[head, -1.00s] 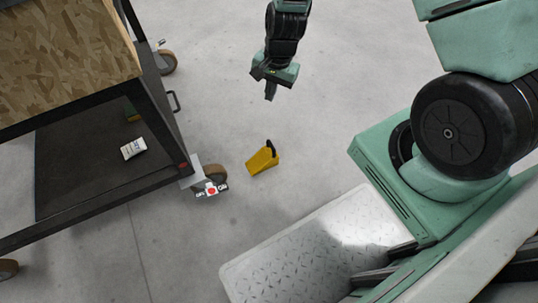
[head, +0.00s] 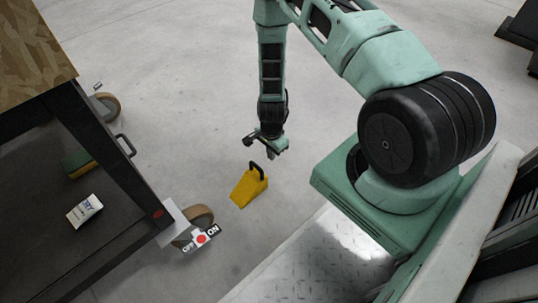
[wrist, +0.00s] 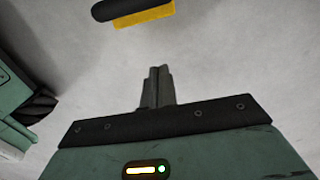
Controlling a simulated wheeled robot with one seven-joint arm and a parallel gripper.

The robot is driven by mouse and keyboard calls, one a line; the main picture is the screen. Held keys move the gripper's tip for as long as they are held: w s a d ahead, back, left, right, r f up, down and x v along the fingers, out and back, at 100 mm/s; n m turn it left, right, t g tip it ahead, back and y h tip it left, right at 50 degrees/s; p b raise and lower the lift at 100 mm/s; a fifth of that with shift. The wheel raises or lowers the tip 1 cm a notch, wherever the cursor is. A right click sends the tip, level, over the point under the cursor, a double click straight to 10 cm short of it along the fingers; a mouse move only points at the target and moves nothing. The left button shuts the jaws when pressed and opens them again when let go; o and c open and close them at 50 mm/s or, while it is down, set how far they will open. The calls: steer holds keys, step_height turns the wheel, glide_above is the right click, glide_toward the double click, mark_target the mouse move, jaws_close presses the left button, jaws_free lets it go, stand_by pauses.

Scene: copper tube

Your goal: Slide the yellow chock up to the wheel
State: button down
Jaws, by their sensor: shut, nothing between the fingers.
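The yellow chock (head: 245,190) with its black handle (head: 257,171) sits on the concrete floor, to the right of the cart's near caster wheel (head: 201,216). A gap of bare floor separates chock and wheel. My gripper (head: 275,154) is just beyond the chock's handle in the head view, apart from it. In the wrist view my gripper's fingers (wrist: 159,74) are together and empty.
The dark cart (head: 125,197) stands at the left, with a white packet (head: 85,210) on its lower shelf. A red-buttoned ON/OFF brake pedal (head: 201,239) sticks out by the near wheel. Another caster (head: 105,106) is farther back. Floor beyond the chock is clear.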

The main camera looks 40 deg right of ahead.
mark_target(254, 181)
step_height(254, 181, down, 8)
steer(key=b, duration=0.4)
steer(key=shift+r, duration=0.15)
steer(key=a+b, duration=0.2)
steer(key=shift+a, duration=0.4)
steer(key=shift+a+r+b, duration=0.2)
steer(key=shift+a+b, duration=0.15)
steer(key=shift+a, duration=0.2)
steer(key=shift+s+r, duration=0.1)
steer(key=shift+a, duration=0.15)
